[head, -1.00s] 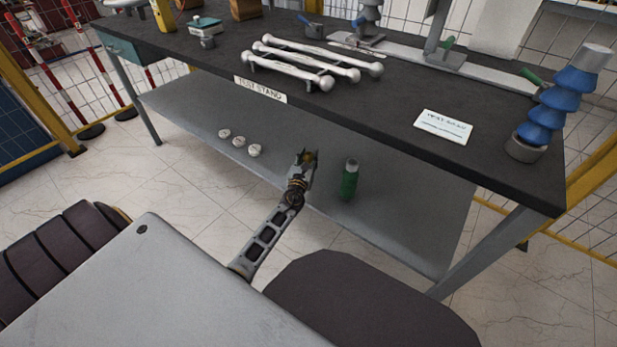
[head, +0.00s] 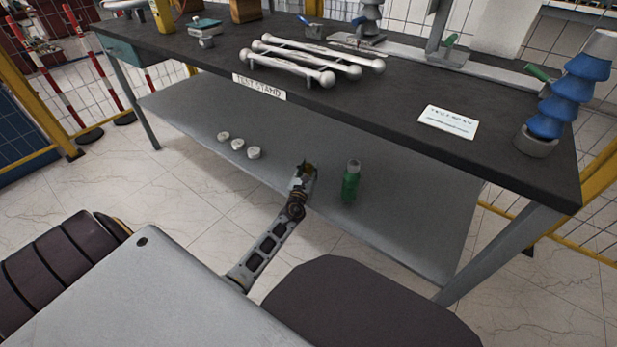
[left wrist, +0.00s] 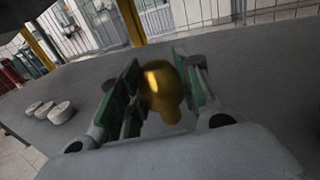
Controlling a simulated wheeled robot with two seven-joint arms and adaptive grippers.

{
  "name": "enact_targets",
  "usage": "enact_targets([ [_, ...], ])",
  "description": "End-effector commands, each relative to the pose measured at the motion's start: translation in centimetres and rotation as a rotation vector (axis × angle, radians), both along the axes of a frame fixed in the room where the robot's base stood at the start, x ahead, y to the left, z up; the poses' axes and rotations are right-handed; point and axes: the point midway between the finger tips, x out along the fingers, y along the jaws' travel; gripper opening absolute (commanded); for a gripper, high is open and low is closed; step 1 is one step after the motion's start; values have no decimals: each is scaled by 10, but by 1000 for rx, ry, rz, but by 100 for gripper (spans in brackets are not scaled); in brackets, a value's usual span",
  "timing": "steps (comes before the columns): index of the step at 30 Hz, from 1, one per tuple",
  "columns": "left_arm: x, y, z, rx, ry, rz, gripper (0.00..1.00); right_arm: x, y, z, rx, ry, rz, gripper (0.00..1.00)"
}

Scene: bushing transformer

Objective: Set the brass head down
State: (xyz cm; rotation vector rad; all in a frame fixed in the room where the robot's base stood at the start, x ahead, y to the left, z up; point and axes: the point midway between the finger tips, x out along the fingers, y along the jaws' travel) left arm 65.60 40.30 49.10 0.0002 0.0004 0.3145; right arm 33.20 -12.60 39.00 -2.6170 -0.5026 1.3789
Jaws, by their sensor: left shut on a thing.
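The brass head (left wrist: 162,88) is a gold-coloured rounded piece between the green pads of my left gripper (left wrist: 160,95) in the left wrist view. My left gripper is shut on it. In the head view, my left gripper (head: 304,168) is over the grey lower shelf (head: 400,215) of the bench, near its front edge. My right gripper is not in view.
A green bottle (head: 351,182) stands on the lower shelf just right of my left gripper. Several white round pieces (head: 238,144) lie to its left. The dark bench top (head: 380,105) overhangs the shelf. The shelf's middle is clear.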

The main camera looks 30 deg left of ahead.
Motion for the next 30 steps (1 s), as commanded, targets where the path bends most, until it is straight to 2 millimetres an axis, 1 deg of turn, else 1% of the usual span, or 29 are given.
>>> enact_targets([
  [4,0,0,-1,0,-1,0,6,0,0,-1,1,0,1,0],
  [7,0,0,-6,0,-1,0,6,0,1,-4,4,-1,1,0],
  [19,0,0,-34,1,-1,-1,6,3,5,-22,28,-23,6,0],
  [23,0,0,-37,0,-1,0,6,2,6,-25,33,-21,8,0],
  [30,0,0,-37,0,-1,0,6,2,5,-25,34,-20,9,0],
])
